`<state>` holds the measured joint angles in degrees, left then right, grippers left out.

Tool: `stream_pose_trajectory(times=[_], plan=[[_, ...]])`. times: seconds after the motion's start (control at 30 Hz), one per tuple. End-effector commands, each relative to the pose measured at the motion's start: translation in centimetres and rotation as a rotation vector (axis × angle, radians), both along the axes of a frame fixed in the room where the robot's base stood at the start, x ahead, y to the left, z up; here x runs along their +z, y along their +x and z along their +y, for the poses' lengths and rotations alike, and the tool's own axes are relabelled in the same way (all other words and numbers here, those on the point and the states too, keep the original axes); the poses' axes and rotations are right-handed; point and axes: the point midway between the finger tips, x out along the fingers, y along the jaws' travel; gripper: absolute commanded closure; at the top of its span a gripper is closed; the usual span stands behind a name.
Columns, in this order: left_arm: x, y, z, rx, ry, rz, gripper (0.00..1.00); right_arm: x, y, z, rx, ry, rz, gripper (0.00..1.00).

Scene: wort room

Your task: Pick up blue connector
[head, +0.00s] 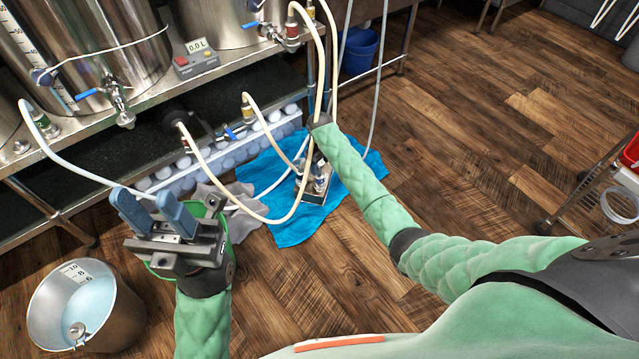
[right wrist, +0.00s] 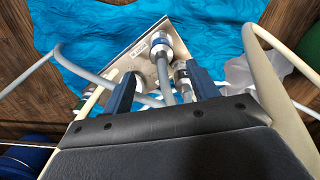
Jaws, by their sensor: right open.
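The blue-banded connector (right wrist: 159,40) stands on a metal plate (right wrist: 122,66) in the right wrist view, with a grey hose leading from it towards the camera. My right gripper (right wrist: 163,86) is open, its two blue fingers on either side of the hose and short of the connector. Contact cannot be judged. A grey metal fitting (right wrist: 182,72) is close to the right-hand finger. In the head view the plate's unit (head: 312,197) sits on a blue cloth; its connectors are too small to tell apart. My left gripper (head: 153,213) is open and empty at the lower left.
Pale hoses (head: 322,70) loop from the steel vessels (head: 80,50) down to the unit. The blue cloth (head: 345,187) covers the floor beneath it. A metal bucket (head: 120,310) stands at lower left, a blue bin (head: 360,50) at the back.

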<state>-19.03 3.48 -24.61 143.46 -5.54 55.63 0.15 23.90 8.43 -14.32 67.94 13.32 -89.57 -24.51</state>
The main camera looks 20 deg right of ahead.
Motion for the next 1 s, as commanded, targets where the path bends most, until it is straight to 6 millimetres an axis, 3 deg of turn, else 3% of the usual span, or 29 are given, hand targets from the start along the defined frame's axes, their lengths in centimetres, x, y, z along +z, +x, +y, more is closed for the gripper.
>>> stream_pose_trajectory(times=[0.37,0.7,0.97,1.0], plan=[[-0.6,0.0,-0.2,-0.023,-0.014,-0.009,0.64,-3.2,0.0,0.1,0.000,-0.001,0.001,0.41],[-1.6,0.2,-0.7,-0.066,-0.035,-0.013,0.64,-7.3,-0.1,0.2,0.000,0.000,0.002,0.41],[-1.3,0.2,-0.8,-0.072,-0.037,-0.016,0.64,-7.5,-0.1,0.2,0.000,-0.001,0.001,0.41],[-1.3,0.2,-0.8,-0.072,-0.037,-0.017,0.64,-7.6,-0.1,0.2,0.000,-0.001,0.001,0.47]])
